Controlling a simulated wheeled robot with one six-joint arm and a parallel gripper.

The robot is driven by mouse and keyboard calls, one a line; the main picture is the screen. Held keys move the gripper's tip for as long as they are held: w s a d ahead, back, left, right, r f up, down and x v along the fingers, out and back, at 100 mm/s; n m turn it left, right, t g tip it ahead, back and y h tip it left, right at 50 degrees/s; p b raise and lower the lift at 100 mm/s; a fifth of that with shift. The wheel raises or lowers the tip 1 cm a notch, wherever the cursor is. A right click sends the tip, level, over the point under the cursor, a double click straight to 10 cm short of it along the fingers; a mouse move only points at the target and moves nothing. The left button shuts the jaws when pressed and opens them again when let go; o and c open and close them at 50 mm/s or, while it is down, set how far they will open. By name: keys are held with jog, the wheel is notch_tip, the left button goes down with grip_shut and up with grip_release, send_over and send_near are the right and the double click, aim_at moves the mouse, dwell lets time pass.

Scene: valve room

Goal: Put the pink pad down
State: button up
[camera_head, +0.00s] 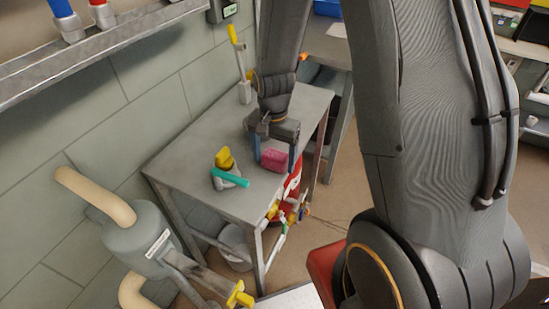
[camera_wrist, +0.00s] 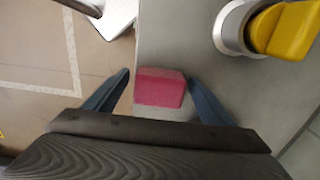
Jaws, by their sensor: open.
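The pink pad (camera_head: 275,160) rests on the grey table (camera_head: 190,150) near its right edge in the head view. In the wrist view the pink pad (camera_wrist: 159,88) lies on the tabletop close to its edge, between the fingertips. My gripper (camera_head: 274,163) is over the pad, with its two blue fingers on either side of it. In the wrist view my gripper (camera_wrist: 162,88) is open, with a clear gap beside the pad on the left and a narrower one on the right.
A grey cup with a yellow piece (camera_head: 225,160) and a teal bar (camera_head: 230,178) are on the table left of my gripper. A yellow-handled fitting (camera_head: 241,70) stands at the back. A grey tank with beige pipes (camera_head: 137,236) is at lower left. The table's front left is clear.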

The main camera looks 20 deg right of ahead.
aim_at(274, 156)
notch_tip(274, 156, up, 12)
jog(key=b, duration=0.2)
jog(key=s+f+n, duration=0.1)
jog(key=s+n, duration=0.8)
jog(key=s, duration=0.1)
jog(key=shift+s+d+f+t, duration=0.25)
jog(key=shift+s+d+t, duration=0.05)
jog(key=shift+d+t, duration=0.1)
jog(key=shift+a, duration=0.1)
dwell(0.8)
